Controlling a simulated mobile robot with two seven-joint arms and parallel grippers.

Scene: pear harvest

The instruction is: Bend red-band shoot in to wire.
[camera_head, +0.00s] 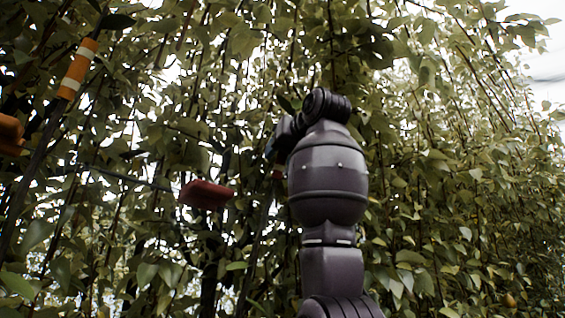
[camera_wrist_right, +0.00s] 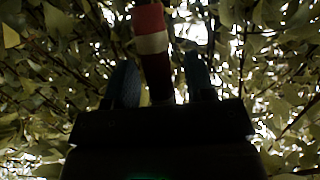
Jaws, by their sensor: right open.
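The red-band shoot (camera_wrist_right: 150,25) shows in the right wrist view as a dark stem with a red band and a pale stripe. It runs between the two fingers of my right gripper (camera_wrist_right: 161,66), which are open with a gap visible on each side. In the head view my right gripper (camera_head: 272,150) is partly hidden by its own wrist, and a small bit of red (camera_head: 277,175) shows just below it. A thin wire (camera_head: 140,181) crosses the foliage at left. My left gripper is not in view.
A red-brown block (camera_head: 205,195) hangs at the wire's right end. A post or shoot with an orange-and-white band (camera_head: 78,69) leans at upper left, near an orange block (camera_head: 10,134). Dense leaves and thin stems surround my right arm.

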